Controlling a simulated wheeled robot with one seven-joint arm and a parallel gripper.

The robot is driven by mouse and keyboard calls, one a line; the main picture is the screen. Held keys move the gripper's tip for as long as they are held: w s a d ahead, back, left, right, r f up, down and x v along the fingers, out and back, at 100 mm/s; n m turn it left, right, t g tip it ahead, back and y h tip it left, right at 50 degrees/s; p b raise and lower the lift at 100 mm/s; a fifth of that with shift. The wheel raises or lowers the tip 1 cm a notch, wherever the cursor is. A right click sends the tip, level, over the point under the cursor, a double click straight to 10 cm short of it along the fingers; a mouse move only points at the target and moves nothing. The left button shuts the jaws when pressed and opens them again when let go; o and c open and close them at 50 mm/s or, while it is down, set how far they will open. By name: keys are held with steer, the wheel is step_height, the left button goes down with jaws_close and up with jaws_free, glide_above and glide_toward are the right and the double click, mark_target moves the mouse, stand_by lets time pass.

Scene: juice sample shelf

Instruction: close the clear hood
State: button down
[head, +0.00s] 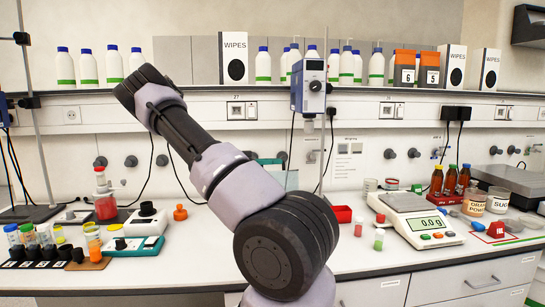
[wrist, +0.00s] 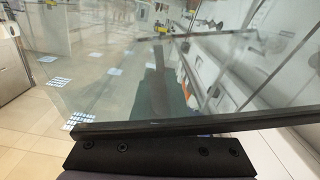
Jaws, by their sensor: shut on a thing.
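The clear hood (wrist: 120,75) fills much of the wrist view as a tilted see-through pane with a dark edge bar (wrist: 190,127) along its bottom. My gripper (wrist: 160,153) shows there as a black part with screws, right against that bar. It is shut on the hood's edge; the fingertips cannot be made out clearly.
A balance (head: 425,221) and a red tray (head: 342,213) stand on the bench right of my arm. Small jars (head: 379,238) stand near the front edge. Left are a white device (head: 134,246) and several sample vials (head: 28,235). Bottles line the shelf above.

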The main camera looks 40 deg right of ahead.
mark_target(276, 177)
steer(key=s+a+f+m, duration=0.1)
steer(key=s, duration=0.1)
steer(key=s+a+f+m, duration=0.1)
steer(key=shift+s+a+f, duration=0.2)
steer(key=shift+s+f, duration=0.1)
steer(key=shift+s, duration=0.05)
steer(key=shift+s+a+f, duration=0.4)
steer(key=shift+s+f, duration=0.25)
steer(key=shift+f, duration=0.05)
steer(key=shift+s+f, duration=0.1)
steer(key=c, duration=0.9)
jaws_free()
steer(key=v, duration=1.1)
steer(key=shift+s, duration=0.15)
